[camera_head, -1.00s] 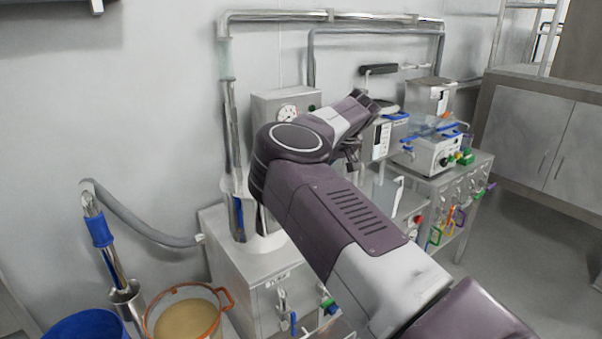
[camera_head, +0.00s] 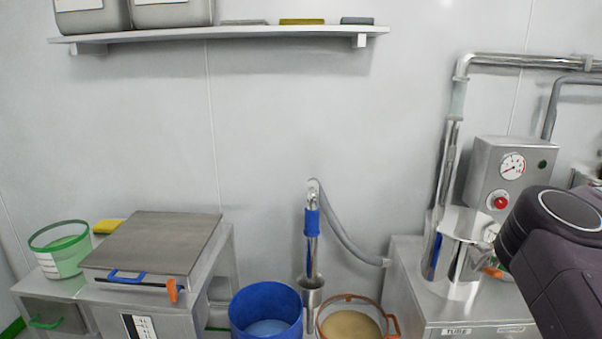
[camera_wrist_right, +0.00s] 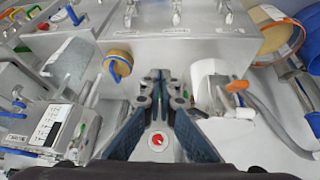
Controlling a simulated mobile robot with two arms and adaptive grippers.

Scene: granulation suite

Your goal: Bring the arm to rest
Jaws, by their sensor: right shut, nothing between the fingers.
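My right arm (camera_head: 562,246) comes in at the right edge of the head view, and its gripper is out of that frame. In the right wrist view my right gripper (camera_wrist_right: 160,78) points at a steel machine front, its two dark fingers together with nothing between them. My left gripper is not in view.
A steel cabinet (camera_head: 405,262) with a gauge box (camera_head: 510,160) stands beside my right arm. A blue bin (camera_head: 265,309), an orange-rimmed tub (camera_head: 349,325) and a flat-topped steel unit (camera_head: 160,243) stand to the left. A wall shelf (camera_head: 230,33) runs above.

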